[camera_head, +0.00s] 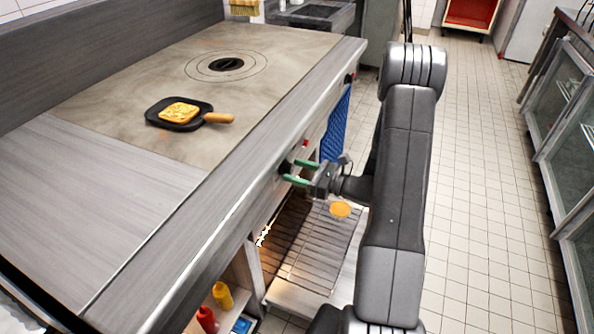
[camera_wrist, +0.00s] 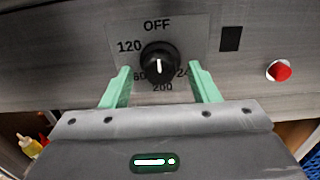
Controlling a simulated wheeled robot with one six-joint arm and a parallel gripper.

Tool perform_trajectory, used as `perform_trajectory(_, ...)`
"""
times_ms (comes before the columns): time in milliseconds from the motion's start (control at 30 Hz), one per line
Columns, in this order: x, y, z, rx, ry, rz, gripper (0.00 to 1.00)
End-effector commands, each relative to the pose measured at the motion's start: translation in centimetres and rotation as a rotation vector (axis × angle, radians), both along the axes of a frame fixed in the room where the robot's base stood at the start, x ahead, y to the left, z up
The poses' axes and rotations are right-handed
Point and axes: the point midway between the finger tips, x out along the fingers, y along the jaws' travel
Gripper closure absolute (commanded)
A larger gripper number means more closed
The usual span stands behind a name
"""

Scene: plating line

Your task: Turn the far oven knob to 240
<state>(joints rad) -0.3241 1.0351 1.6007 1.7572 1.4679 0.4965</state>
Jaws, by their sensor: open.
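A black round knob (camera_wrist: 160,62) with a white pointer line sits on the oven's front panel in the wrist view. Around it I read OFF at the top, 120 at left, 200 at the bottom, and partly hidden marks at lower left and lower right, the latter starting with 24. The pointer line stands about vertical; which mark it indicates is hard to tell. My gripper (camera_head: 290,172) is open at the panel, its green fingers either side of the knob with gaps showing.
A red button (camera_wrist: 280,71) is right of the knob. Another dark knob (camera_head: 350,78) is farther along the front. A pan (camera_head: 158,118) with food is on the cooktop. Below my gripper is an oven rack (camera_head: 300,265) with an orange round item (camera_head: 340,209). Tiled floor at right is clear.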

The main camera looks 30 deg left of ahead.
Motion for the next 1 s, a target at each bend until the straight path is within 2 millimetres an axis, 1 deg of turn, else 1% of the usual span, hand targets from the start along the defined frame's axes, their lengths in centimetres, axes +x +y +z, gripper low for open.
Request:
perform_trajectory(100, -0.07, 0.44, 0.01, 0.0, 0.0, 0.0, 0.45)
perform_trajectory(333, -0.04, 0.49, 0.01, 0.001, 0.0, -0.001, 0.45)
perform_trajectory(367, -0.04, 0.48, 0.01, 0.001, 0.0, -0.001, 0.49)
perform_trajectory(500, -0.05, 0.47, 0.02, 0.001, 0.0, 0.0, 0.77)
perform_trajectory(567, -0.05, 0.47, 0.02, 0.001, 0.0, 0.0, 0.88)
perform_trajectory(600, -0.05, 0.47, 0.02, 0.001, 0.0, 0.0, 0.9)
perform_trajectory(833, -0.04, 0.46, -0.1, 0.003, -0.02, 0.0, 0.9)
perform_trajectory(1000, -0.03, 0.46, -0.32, 0.01, -0.084, 0.0, 0.9)
